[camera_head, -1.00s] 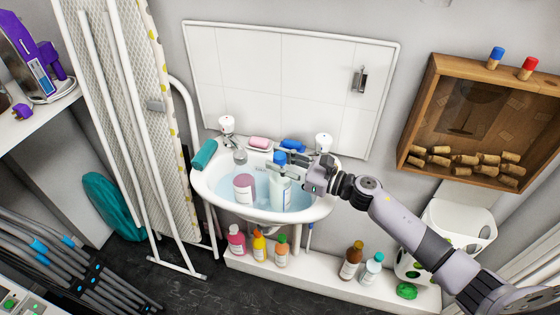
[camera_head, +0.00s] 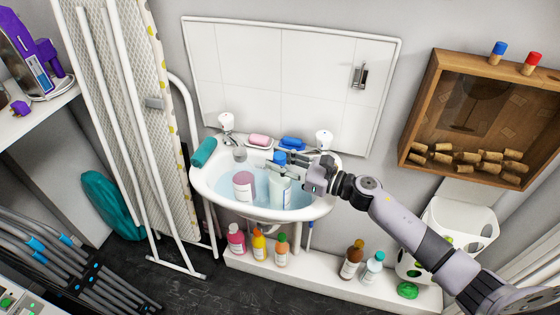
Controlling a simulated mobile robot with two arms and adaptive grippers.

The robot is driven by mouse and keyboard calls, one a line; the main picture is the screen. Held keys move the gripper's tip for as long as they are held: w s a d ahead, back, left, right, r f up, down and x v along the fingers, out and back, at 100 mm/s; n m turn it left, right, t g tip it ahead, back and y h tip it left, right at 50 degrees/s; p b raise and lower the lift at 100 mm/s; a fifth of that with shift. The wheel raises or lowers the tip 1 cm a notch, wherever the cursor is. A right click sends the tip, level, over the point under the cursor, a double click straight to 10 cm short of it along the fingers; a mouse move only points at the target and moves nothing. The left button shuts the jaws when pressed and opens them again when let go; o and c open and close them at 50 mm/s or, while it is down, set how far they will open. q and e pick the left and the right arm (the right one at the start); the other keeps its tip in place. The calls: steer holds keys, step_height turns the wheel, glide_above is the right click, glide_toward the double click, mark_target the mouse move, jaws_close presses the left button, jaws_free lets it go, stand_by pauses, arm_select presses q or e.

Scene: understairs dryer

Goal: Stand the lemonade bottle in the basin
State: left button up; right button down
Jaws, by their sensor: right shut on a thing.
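A pale bottle with a blue cap and a white label (camera_head: 280,189), which I take for the lemonade bottle, is in the white basin (camera_head: 322,207) at its right side. Its label is too small to read. My right gripper (camera_head: 284,164) comes in from the right and is shut on this bottle near its neck. The bottle looks close to upright, with its lower part at the water. I cannot tell whether its base touches the basin floor. My left gripper is not in view.
A pink-topped container (camera_head: 243,186) stands in the basin just left of the bottle. A teal rolled item (camera_head: 204,153), pink soap (camera_head: 259,140), a blue item (camera_head: 292,143) and taps line the rim. Several bottles (camera_head: 257,244) stand on the ledge below.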

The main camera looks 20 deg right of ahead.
steer(key=c, duration=1.2)
jaws_free()
steer(key=shift+f, duration=0.1)
steer(key=v, duration=1.2)
